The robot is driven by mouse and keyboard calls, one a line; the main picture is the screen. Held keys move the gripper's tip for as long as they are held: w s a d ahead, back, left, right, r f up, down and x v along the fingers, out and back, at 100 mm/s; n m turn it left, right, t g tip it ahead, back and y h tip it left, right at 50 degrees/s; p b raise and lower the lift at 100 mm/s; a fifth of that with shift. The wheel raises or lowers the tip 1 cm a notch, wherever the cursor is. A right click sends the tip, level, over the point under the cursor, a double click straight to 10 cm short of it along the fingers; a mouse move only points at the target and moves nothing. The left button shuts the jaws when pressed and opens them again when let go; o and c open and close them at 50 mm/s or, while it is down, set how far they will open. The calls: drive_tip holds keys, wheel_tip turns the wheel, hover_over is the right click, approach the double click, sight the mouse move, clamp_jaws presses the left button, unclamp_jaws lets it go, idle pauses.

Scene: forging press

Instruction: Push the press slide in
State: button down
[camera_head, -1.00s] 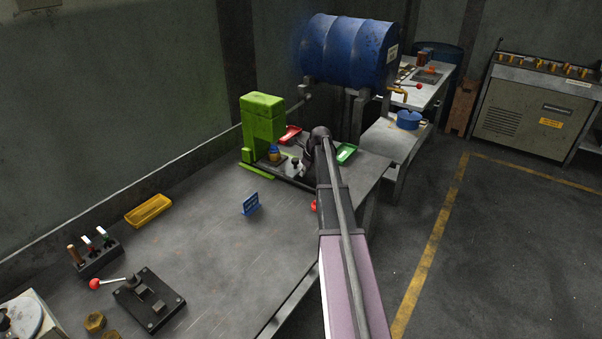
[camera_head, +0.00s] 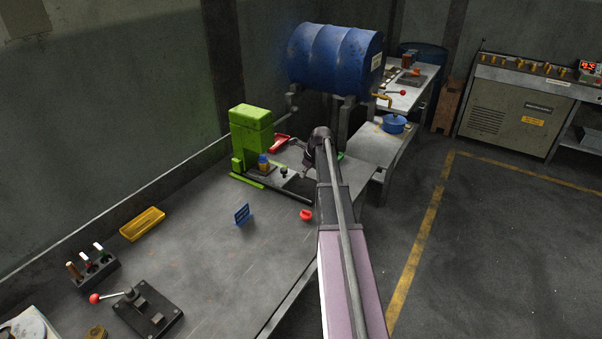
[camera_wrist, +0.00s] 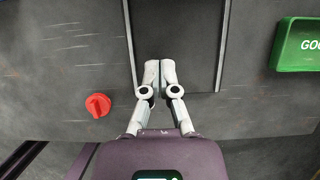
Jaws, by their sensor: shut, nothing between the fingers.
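The green press (camera_head: 250,132) stands at the far end of the bench. Its slide (camera_head: 291,179) is a grey plate with a small dark knob, sticking out to the right between dark rails. A blue and yellow piece (camera_head: 263,164) sits near the press opening. The slide plate and knob cannot be made out there. In the head view, my arm hides the gripper and the rails' outer end.
A red knob (camera_head: 306,215) is on the bench near its right edge; it also shows in the wrist view (camera_wrist: 98,105). A green tray (camera_wrist: 298,46) lies right of the rails.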

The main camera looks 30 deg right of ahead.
drive_tip(key=shift+p+v, duration=1.15)
drive_tip(key=shift+v, duration=0.4)
drive_tip(key=s+a+n+g, duration=0.1)
drive_tip(key=s+a+n, duration=0.6)
drive_tip(key=a+n, duration=0.3)
drive_tip(key=s+a+f+n+g+h, duration=0.1)
drive_tip(key=s+a+n, duration=0.7)
drive_tip(key=a, duration=0.7)
drive_tip(key=s+a+n+g, duration=0.2)
drive_tip(key=s+a+n, duration=0.5)
drive_tip(key=a+n, duration=0.6)
drive_tip(key=shift+s+h, duration=0.15)
drive_tip(key=shift+h, duration=0.25)
